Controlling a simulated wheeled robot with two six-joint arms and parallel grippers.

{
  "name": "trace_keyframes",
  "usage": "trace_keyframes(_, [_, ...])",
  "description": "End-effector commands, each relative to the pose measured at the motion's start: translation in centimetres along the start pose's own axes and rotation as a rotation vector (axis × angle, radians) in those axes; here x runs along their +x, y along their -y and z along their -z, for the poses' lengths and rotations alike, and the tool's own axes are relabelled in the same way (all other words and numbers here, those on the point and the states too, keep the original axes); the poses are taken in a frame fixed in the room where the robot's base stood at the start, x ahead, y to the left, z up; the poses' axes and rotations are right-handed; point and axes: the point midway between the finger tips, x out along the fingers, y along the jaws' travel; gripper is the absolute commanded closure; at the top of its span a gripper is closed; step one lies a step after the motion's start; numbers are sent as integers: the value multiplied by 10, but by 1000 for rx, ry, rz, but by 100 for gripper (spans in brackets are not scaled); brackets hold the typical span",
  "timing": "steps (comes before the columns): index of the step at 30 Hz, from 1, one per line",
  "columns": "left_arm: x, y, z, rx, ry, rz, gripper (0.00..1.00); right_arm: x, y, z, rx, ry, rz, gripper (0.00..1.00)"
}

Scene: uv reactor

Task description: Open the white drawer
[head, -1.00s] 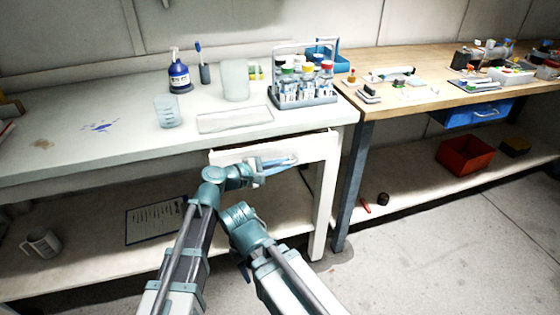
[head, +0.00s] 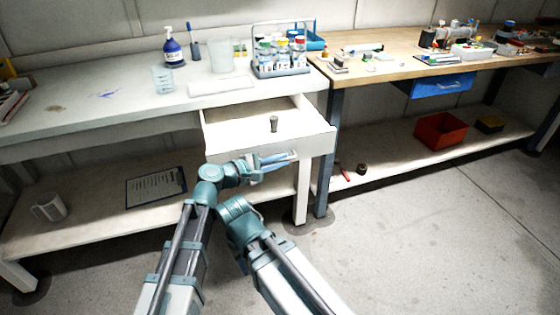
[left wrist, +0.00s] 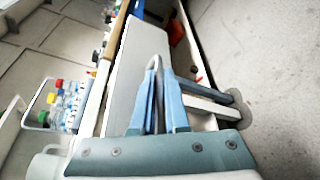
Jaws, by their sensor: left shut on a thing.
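The white drawer (head: 312,142) under the white bench is pulled out, and its inside shows. A small grey object (head: 274,124) stands or lies inside it. My left gripper (head: 288,160) is at the drawer's front, its blue fingers shut on the drawer handle. In the left wrist view the fingers (left wrist: 156,85) close around the grey handle (left wrist: 154,64), against the pale drawer front (left wrist: 128,68). The fingers partly hide the handle. Part of my right arm shows in the head view, but its fingertips cannot be made out.
A mug (head: 49,207) and clipboard (head: 156,187) lie on the lower shelf. Floor in front is free.

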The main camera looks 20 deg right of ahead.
Motion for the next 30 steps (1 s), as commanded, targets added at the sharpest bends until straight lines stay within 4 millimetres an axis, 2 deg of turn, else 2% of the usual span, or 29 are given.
trace_keyframes(9, [0,0,1,0,-2,-1,100,0,0,0,0,0,0,50])
trace_keyframes(10, [0,0,1,0,-2,-1,84,0,0,0,0,0,0,50])
trace_keyframes(14, [0,0,1,0,-2,-1,61,0,0,0,0,0,0,50])
trace_keyframes(15, [0,0,1,0,-1,-1,58,0,0,0,0,0,0,50])
trace_keyframes(24, [-3,-1,0,-1,-1,-1,58,-1,0,0,0,0,0,50])
trace_keyframes(30, [-32,-1,-2,-2,-3,-3,58,-8,-1,0,0,0,0,50])
